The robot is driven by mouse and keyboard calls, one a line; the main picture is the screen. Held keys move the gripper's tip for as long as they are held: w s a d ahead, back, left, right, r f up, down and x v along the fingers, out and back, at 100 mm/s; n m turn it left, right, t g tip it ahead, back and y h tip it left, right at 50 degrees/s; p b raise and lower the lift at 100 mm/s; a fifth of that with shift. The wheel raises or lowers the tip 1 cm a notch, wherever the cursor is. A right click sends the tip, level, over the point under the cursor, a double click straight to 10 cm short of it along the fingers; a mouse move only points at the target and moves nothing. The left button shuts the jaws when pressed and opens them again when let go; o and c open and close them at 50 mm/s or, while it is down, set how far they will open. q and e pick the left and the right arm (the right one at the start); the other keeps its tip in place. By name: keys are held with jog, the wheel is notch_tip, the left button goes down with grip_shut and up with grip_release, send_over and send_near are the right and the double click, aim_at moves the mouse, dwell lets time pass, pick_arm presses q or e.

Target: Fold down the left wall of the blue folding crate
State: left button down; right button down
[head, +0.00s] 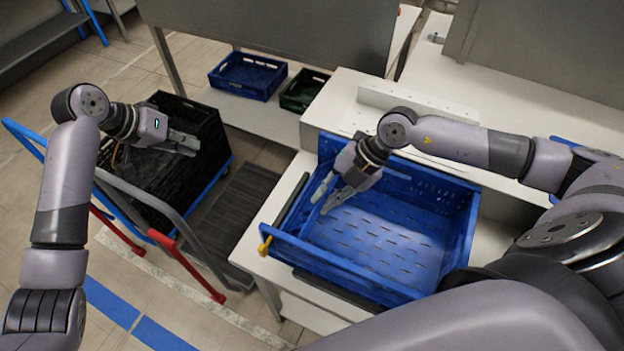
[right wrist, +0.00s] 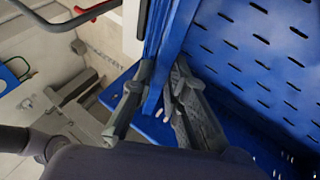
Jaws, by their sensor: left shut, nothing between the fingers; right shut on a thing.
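The blue folding crate (head: 462,235) stands open on a white surface, its floor empty. Its left wall (head: 292,213) stands up along the left side; I cannot tell its exact tilt. My right gripper (head: 325,198) reaches in from above and is shut on this wall, one finger on each side. In the right wrist view, the blue wall (right wrist: 164,60) runs between the fingers of my right gripper (right wrist: 158,88). My left gripper (head: 192,145) is shut and empty, over the black crates at the left, well away from the blue crate.
Black crates (head: 205,115) stand on a cart with a grey handle (head: 160,230) and red parts. A smaller blue crate (head: 247,75) and a dark green crate (head: 303,90) sit on a shelf behind. A yellow part (head: 265,245) shows at the crate's front left corner.

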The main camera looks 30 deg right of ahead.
pick_arm(q)
jog(key=s+d+r+m+g, duration=0.25)
jog(key=s+d, duration=0.35)
jog(key=d, duration=0.4)
pick_arm(e)
jog(key=shift+s+f, duration=0.2)
pick_arm(q)
jog(key=m+y, duration=0.1)
jog(key=m, duration=0.2)
send_over(310, 196)
notch_tip(310, 196, down, 10)
jog(key=shift+f, duration=0.15)
jog(key=shift+s+d+f+n+y, duration=0.1)
jog(key=shift+s+f+n+y, duration=0.1)
jog(key=shift+s+n+y, duration=0.1)
